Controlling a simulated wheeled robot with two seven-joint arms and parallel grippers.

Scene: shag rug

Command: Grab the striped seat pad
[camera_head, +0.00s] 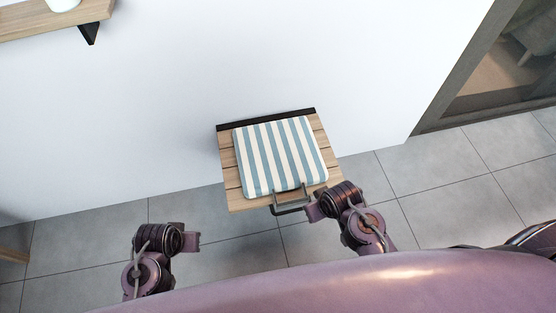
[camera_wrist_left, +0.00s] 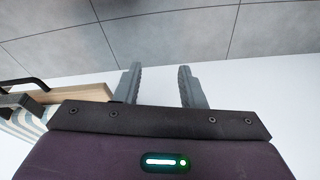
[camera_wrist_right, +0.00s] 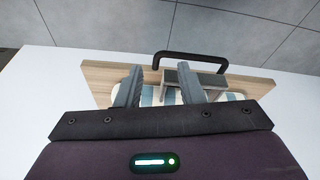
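The striped seat pad (camera_head: 280,156), blue-grey and white, lies flat on a slatted wooden seat (camera_head: 236,198) against the white wall. My right gripper (camera_head: 308,200) is at the pad's near edge, by the seat's dark handle (camera_head: 290,209). In the right wrist view its fingers (camera_wrist_right: 160,78) are apart, with part of the pad (camera_wrist_right: 170,97) showing between and beyond them; contact cannot be told. A grey block-like piece (camera_wrist_right: 196,80) shows beside the right-hand finger. My left gripper (camera_head: 190,238) is left of the seat, open and empty, its fingers (camera_wrist_left: 158,75) apart in the left wrist view.
A wooden shelf (camera_head: 50,20) on a black bracket holds a white item (camera_head: 63,4) at the upper left. A dark-framed glass opening (camera_head: 500,65) is at the upper right. Grey tiled floor (camera_head: 85,245) is clear around the seat. A wooden edge (camera_head: 14,246) shows at far left.

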